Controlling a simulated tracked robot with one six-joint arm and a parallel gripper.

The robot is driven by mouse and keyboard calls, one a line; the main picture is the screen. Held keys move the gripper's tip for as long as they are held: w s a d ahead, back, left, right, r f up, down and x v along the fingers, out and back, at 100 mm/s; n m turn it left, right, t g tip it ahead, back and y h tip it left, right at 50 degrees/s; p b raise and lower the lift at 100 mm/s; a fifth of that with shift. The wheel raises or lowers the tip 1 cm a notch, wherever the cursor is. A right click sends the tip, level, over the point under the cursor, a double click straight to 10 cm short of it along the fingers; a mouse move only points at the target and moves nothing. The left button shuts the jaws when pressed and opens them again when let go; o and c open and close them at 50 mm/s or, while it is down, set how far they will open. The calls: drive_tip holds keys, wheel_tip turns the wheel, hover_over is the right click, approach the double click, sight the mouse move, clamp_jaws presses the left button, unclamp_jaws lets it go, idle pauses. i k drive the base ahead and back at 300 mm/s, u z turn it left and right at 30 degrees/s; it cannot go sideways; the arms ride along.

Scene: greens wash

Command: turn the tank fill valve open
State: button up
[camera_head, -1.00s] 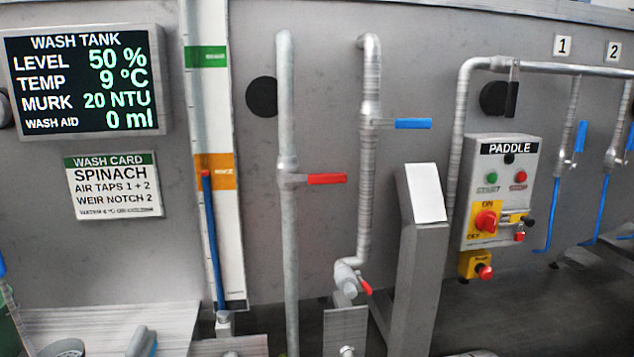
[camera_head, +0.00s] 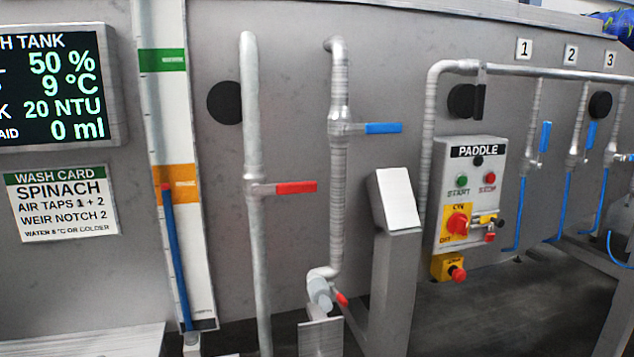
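Two upright grey pipes stand against the tank wall, each with a lever valve. The red lever (camera_head: 288,188) on the left pipe (camera_head: 251,120) points right, crosswise to its pipe. The blue lever (camera_head: 383,128) on the right pipe (camera_head: 338,180) also points right, crosswise to its pipe. A smaller red handle (camera_head: 341,299) sits at the low elbow of the right pipe. I see no label showing which one is the tank fill valve. The wash tank display (camera_head: 60,88) reads level 50 %, 9 °C. My gripper is not in view.
A grey post with a sloped top (camera_head: 396,200) stands just right of the pipes. The paddle box (camera_head: 470,195) and numbered blue air taps (camera_head: 545,137) are farther right. A level gauge (camera_head: 178,183) and wash card (camera_head: 62,203) are at left.

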sight(309, 186)
drive_tip(key=z, duration=0.65)
drive_tip(key=k, duration=0.7)
drive_tip(key=u, duration=1.55)
drive_tip(key=i, duration=1)
drive_tip(key=u, duration=0.05)
